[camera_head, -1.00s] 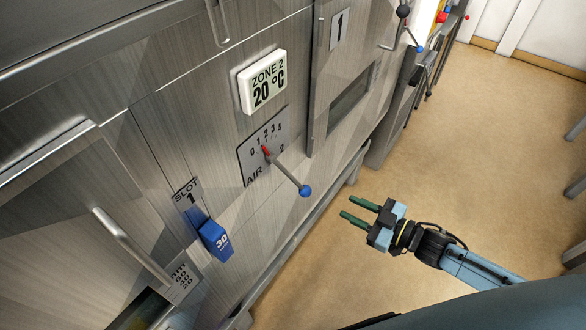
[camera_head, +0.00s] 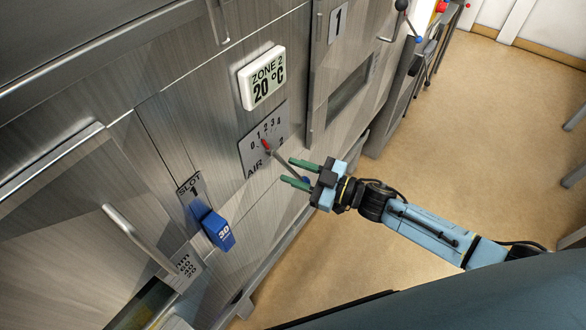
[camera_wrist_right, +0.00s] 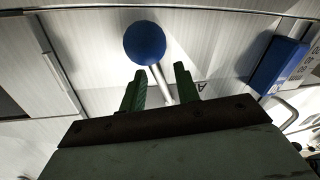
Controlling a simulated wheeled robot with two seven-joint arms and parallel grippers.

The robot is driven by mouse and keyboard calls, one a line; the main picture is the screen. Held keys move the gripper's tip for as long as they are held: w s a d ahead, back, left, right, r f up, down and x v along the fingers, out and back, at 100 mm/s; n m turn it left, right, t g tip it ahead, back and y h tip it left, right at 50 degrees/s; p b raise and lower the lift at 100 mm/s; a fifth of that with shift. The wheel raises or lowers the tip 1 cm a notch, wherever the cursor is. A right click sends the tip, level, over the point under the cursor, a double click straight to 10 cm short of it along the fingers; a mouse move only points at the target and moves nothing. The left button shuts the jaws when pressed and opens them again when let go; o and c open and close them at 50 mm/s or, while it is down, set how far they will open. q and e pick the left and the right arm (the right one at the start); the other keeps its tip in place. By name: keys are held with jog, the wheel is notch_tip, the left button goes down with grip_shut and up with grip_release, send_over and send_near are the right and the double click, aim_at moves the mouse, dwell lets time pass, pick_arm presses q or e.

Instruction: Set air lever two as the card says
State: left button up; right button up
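Air lever two is a grey rod (camera_head: 280,160) with a red pointer (camera_head: 265,144) on a plate (camera_head: 248,158) marked 0 to 4, labelled AIR 2. The pointer lies near the 0 and 1 end; its exact mark is hard to read. The lever's blue ball knob is mostly hidden behind my right gripper in the head view, but shows clearly in the right wrist view (camera_wrist_right: 145,42). My right gripper (camera_head: 288,171) is open at the lever, its green fingers apart. In the wrist view the rod shows between the fingertips; contact cannot be told. My left gripper is out of view. No instruction card is identifiable.
A display (camera_head: 262,78) above the plate reads ZONE 2, 20 °C. A blue block (camera_head: 218,230) marked 30 sits at SLOT 1. A door handle (camera_head: 138,238) sticks out at lower left, and another lever (camera_head: 402,15) at the top.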

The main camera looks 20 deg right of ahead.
jog(key=shift+w+a, duration=0.3)
jog(key=shift+a, duration=0.05)
jog(key=shift+c, duration=0.2)
grip_shut()
